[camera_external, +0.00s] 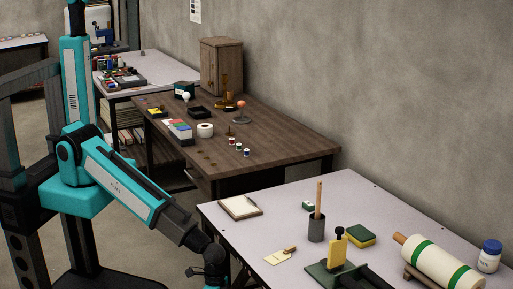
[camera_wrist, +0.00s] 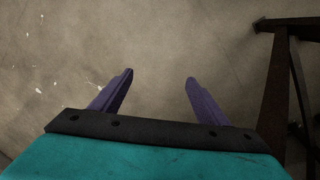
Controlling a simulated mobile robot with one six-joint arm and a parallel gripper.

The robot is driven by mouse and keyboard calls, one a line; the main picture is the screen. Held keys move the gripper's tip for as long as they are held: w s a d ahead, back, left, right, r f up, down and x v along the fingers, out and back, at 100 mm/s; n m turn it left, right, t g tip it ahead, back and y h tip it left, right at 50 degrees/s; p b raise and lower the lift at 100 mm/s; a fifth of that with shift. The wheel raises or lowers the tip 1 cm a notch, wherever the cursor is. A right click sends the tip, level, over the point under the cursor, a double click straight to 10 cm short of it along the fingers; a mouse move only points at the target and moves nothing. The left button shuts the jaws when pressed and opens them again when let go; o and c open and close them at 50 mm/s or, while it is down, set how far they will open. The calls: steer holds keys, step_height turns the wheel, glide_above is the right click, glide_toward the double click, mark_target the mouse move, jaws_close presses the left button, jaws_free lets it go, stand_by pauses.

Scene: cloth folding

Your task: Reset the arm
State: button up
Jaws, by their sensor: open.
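My arm, teal and black, reaches down and to the right in the external view, and its end runs out of the bottom of the picture beside the near table. In the wrist view my gripper (camera_wrist: 158,85) is open, with its two purple fingers apart and nothing between them. Below the fingers is a bare, stained floor (camera_wrist: 160,40). No cloth shows in either view.
The near light table (camera_external: 235,225) stands right of my arm, holding a clipboard (camera_external: 240,207), a dark cup (camera_external: 316,228), a sponge (camera_external: 360,236) and a striped roll (camera_external: 438,262). A dark wooden desk (camera_external: 290,145) stands behind. A dark table leg (camera_wrist: 273,90) rises at right.

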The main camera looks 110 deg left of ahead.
steer(key=s+a+f+g, duration=0.2)
steer(key=s+a+f, duration=0.1)
steer(key=s, duration=0.6)
steer(key=s+a+f+g+y, duration=0.1)
steer(key=s+a+f+g, duration=0.1)
steer(key=s+a, duration=0.4)
steer(key=s+a+f+g+y+b, duration=0.1)
steer(key=s+a+f, duration=0.3)
steer(key=s, duration=1)
steer(key=shift+a+g, duration=0.2)
steer(key=shift+g, duration=0.3)
steer(key=shift+o, duration=0.6)
